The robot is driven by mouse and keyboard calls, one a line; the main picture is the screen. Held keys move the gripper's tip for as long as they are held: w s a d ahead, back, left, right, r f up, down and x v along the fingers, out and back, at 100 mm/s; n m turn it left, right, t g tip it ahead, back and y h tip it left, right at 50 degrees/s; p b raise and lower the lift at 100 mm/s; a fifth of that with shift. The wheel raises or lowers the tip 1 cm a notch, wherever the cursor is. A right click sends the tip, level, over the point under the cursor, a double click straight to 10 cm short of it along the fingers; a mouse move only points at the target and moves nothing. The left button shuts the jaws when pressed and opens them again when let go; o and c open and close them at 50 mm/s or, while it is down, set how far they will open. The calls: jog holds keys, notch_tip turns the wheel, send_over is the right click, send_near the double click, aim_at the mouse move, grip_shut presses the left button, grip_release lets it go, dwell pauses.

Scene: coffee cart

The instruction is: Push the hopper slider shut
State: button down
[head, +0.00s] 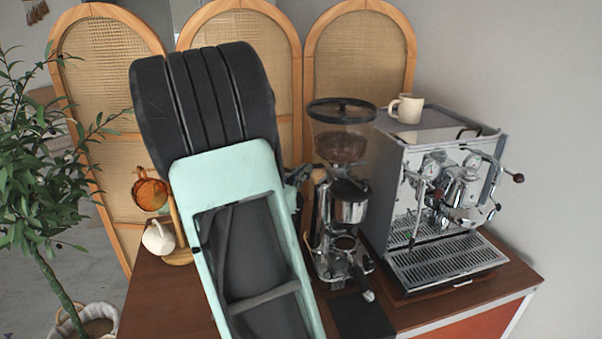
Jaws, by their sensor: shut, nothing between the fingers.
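The coffee grinder (343,208) stands on the cart, left of the espresso machine. Its clear hopper (342,145) has a dark lid and holds brown beans. A small wooden-coloured knob (318,175) shows at the left below the hopper; I cannot tell whether it is the slider. My gripper (299,176) is mostly hidden behind my own arm. Only a small grey-dark part of it shows, just left of that knob, at about the height of the hopper's base. It is shut and empty. I cannot tell whether it touches the grinder.
The espresso machine (440,200) stands at the right with a cream cup (406,108) on top. An amber cup (150,192) and a white cup (159,238) hang on a stand at the left. A dark mat (361,316) lies in front of the grinder. A folding screen (360,60) stands behind.

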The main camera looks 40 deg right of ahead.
jog(key=shift+s+d+b, duration=0.35)
jog(key=shift+d, duration=0.3)
jog(key=shift+s+d+b, duration=0.3)
jog(key=shift+s+d, duration=0.05)
jog(key=shift+d, duration=0.25)
jog(key=shift+a, duration=0.1)
